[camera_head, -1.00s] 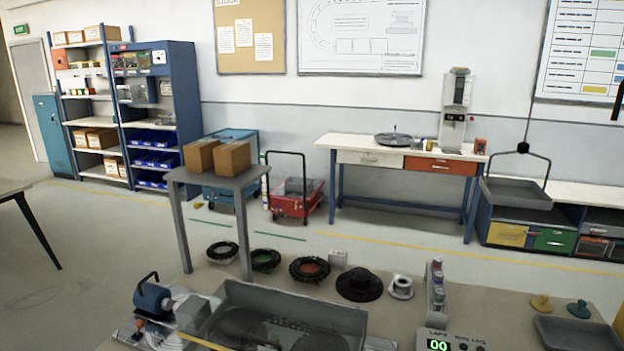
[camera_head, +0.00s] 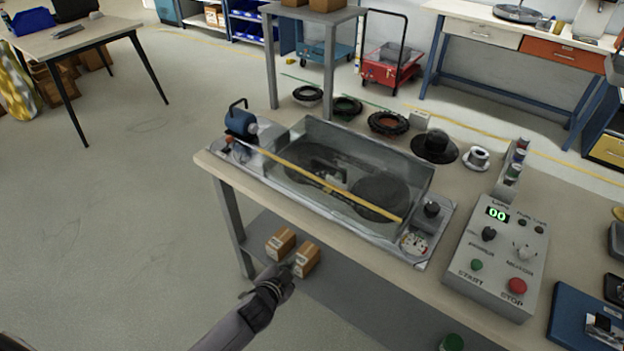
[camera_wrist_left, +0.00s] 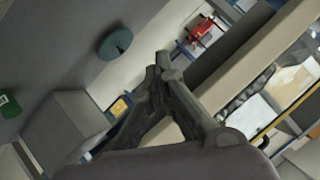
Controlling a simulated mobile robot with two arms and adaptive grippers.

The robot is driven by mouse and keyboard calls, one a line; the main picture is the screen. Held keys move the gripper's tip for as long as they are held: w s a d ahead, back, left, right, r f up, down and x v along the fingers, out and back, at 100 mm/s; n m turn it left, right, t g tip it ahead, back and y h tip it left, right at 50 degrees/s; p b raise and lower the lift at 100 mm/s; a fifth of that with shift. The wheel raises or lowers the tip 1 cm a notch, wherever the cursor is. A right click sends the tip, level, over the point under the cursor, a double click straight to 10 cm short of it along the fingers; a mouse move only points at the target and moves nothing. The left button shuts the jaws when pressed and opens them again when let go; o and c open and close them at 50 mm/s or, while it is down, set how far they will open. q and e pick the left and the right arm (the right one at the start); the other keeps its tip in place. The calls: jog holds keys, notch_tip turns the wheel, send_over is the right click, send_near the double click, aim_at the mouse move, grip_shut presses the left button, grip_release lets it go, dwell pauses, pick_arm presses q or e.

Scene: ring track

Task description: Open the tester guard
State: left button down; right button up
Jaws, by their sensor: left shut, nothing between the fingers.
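The tester guard (camera_head: 408,163) is a clear box-shaped cover on the tester at the left part of the bench. It sits down over dark round parts of the tester (camera_head: 385,193). A yellow bar (camera_head: 300,172) runs slantwise along the guard's front side. My left gripper (camera_head: 290,265) is shut and empty. It is in front of the bench, lower in the picture than the guard and apart from it. Its closed fingers (camera_wrist_left: 163,60) also show in the left wrist view. My right gripper is not in view.
A blue motor-like unit (camera_head: 240,122) stands at the tester's left end. A control box (camera_head: 497,255) with START and STOP buttons stands right of it. Small cardboard boxes (camera_head: 281,243) lie on the lower shelf near my left gripper. The floor at left (camera_head: 120,230) is clear.

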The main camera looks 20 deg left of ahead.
pick_arm(q)
jog(key=w+d+r+m+t+h, duration=0.2)
jog(key=w+d+r+m+h, duration=0.15)
jog(key=r, duration=0.65)
jog(key=w+d+r+m+t+h, duration=0.25)
jog(key=w+d+r+m, duration=0.2)
jog(key=r, duration=0.45)
jog(key=w+d+r+m+g+h, duration=0.1)
jog(key=d+r+m+g+h, duration=0.1)
jog(key=d+r+m+h, duration=0.55)
jog(key=m+g+y+b, duration=0.2)
jog(key=m+g+y, duration=0.5)
jog(key=m+y, duration=0.75)
send_near(314, 172)
jog(key=w+f+h, duration=0.1)
jog(key=w+a+f+m+h+p, duration=0.1)
jog(key=w+f+m+h+p, duration=0.1)
jog(key=f, duration=0.1)
jog(key=shift+a, duration=0.25)
jog(key=shift+w+d+f, duration=0.1)
jog(key=shift+w+f, duration=0.25)
jog(key=shift+f, duration=0.2)
